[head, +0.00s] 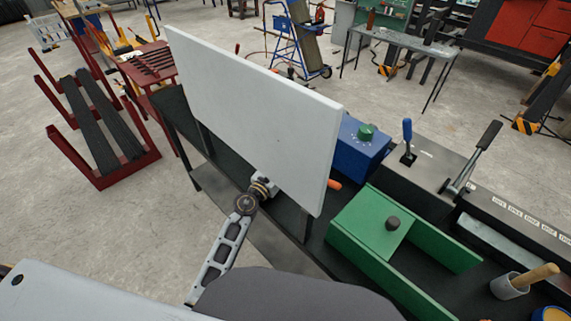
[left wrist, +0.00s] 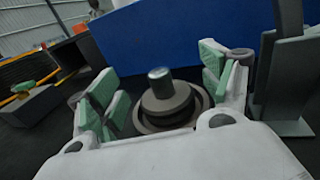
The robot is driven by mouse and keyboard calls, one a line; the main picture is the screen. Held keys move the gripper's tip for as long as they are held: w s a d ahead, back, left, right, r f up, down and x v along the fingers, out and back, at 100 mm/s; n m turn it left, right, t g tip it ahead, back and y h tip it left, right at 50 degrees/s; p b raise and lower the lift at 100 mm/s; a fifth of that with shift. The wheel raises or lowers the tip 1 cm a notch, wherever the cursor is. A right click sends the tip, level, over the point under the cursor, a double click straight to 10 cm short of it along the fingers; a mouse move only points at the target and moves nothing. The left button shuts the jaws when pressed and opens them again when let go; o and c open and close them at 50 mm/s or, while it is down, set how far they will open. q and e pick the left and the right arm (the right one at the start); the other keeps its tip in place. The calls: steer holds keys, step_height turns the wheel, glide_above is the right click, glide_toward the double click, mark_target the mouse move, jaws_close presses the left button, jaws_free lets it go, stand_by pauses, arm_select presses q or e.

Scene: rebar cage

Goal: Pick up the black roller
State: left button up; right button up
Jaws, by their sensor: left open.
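A dark, stepped round piece (left wrist: 168,100) with a paler top stands upright in the left wrist view; it looks like the black roller. My left gripper (left wrist: 163,82) is open, with its green-padded fingers on either side of it. The piece appears centred between the fingers; I see no finger closed on it. In the head view my left arm reaches to the white panel, which hides the gripper and the piece. My right gripper is not in view.
The large white panel (head: 255,110) stands over the dark bench. A blue box (head: 360,150) and a green box (head: 365,220) sit to its right.

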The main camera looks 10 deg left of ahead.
arm_select(q)
steer(key=shift+w+d, duration=0.2)
steer(key=shift+w, duration=0.25)
steer(key=c, duration=1.5)
